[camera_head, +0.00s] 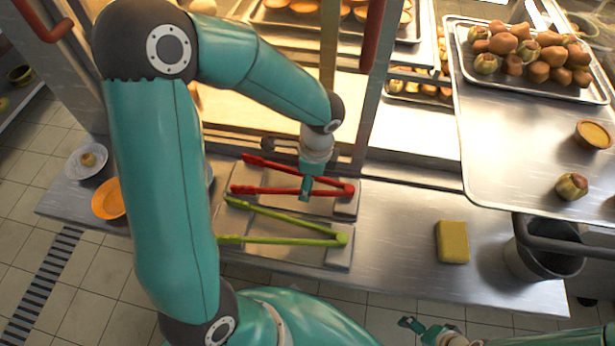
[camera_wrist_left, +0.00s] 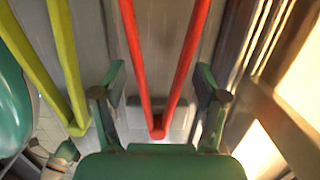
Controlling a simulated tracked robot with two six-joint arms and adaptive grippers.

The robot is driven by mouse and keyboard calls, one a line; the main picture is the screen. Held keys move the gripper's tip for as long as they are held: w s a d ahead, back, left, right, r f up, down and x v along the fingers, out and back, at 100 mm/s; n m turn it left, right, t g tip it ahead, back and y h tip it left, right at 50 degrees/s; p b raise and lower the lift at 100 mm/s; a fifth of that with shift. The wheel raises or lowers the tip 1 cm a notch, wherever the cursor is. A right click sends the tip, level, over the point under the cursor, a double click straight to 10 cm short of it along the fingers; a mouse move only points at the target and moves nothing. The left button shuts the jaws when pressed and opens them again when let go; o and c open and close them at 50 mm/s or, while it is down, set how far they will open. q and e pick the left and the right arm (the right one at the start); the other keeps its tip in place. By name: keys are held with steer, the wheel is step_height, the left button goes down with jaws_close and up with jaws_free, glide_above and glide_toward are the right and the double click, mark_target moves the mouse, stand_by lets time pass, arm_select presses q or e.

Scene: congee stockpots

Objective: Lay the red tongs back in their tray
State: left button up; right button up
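The red tongs (camera_head: 270,190) lie over their shallow metal tray (camera_head: 325,207), with the hinge to the right and the two legs spread to the left. My left gripper (camera_head: 306,188) is at the tongs, near the hinge end. In the left wrist view the left gripper (camera_wrist_left: 160,95) has its fingers wide apart, one on each side of the red tongs (camera_wrist_left: 157,125), with gaps to both legs. I cannot tell whether the tongs lie fully flat. My right gripper (camera_head: 411,324) is at the bottom edge, away from the tongs; its opening is unclear.
Green tongs (camera_head: 290,239) lie in a second tray (camera_head: 275,254) in front. A yellow sponge (camera_head: 453,241) and a dark bucket (camera_head: 540,262) are to the right. An orange bowl (camera_head: 108,199) and a white plate (camera_head: 76,168) stand left. Rack posts with red handles (camera_head: 372,35) rise behind.

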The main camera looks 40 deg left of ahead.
stand_by(0.3)
arm_select(q)
step_height(320, 180, up, 12)
steer(key=d, duration=0.1)
steer(key=shift+w+d, duration=0.15)
steer(key=shift+w, duration=0.2)
